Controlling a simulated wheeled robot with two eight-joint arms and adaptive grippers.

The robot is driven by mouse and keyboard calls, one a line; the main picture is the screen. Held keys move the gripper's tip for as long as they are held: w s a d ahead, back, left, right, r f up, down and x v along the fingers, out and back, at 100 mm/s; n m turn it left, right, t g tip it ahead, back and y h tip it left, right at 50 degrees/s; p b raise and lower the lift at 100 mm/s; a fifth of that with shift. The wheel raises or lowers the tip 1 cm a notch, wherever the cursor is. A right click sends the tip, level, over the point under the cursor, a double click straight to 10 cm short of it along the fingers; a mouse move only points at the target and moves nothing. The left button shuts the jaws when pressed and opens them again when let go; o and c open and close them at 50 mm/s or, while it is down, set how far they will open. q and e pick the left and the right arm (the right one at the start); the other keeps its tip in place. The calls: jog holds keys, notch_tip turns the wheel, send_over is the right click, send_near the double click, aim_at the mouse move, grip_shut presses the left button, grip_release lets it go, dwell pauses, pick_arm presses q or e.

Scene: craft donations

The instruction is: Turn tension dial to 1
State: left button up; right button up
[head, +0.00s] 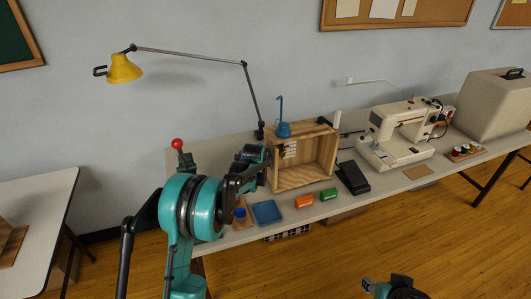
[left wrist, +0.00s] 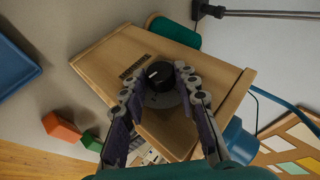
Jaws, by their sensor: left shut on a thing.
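The tension dial (left wrist: 160,74) is a round black knob with a white pointer line on a grey round plate, seen in the left wrist view. It sits on the side of an open wooden box (head: 305,172). My left gripper (left wrist: 157,88) has its fingers on both sides of the dial and is shut on it. In the head view this gripper (head: 258,158) is at the box's left side and hides the dial. Small dark markings (left wrist: 133,66) lie beside the dial; I cannot read them. Part of my right gripper (head: 380,288) shows low in the head view.
A blue funnel-like object (head: 284,130) stands on the box. A blue tray (head: 267,212), orange block (head: 304,201) and green block (head: 328,194) lie in front. A black pedal (head: 352,178) and a sewing machine (head: 398,135) stand to the right. A yellow lamp (head: 124,68) hangs above left.

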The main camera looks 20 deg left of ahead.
pick_arm(q)
jog(key=shift+w+a+r+n+g+h+p, duration=0.1)
jog(key=shift+w+n+g+h+p, duration=0.1)
jog(key=shift+g+h+p, duration=0.4)
jog(key=shift+w+a+r+n+g+h+p, duration=0.1)
jog(key=shift+n+g+h+p, duration=0.15)
jog(key=shift+g+p, duration=0.65)
jog(key=shift+w+a+r+n+g+h+p, duration=0.1)
jog(key=shift+n+g+h+p, duration=0.05)
jog(key=shift+g+h+p, duration=0.55)
jog(key=o, duration=1.2)
jog(key=shift+c, duration=0.2)
jog(key=v, duration=1.2)
jog(key=shift+w, duration=0.2)
jog(key=shift+d+r, duration=0.1)
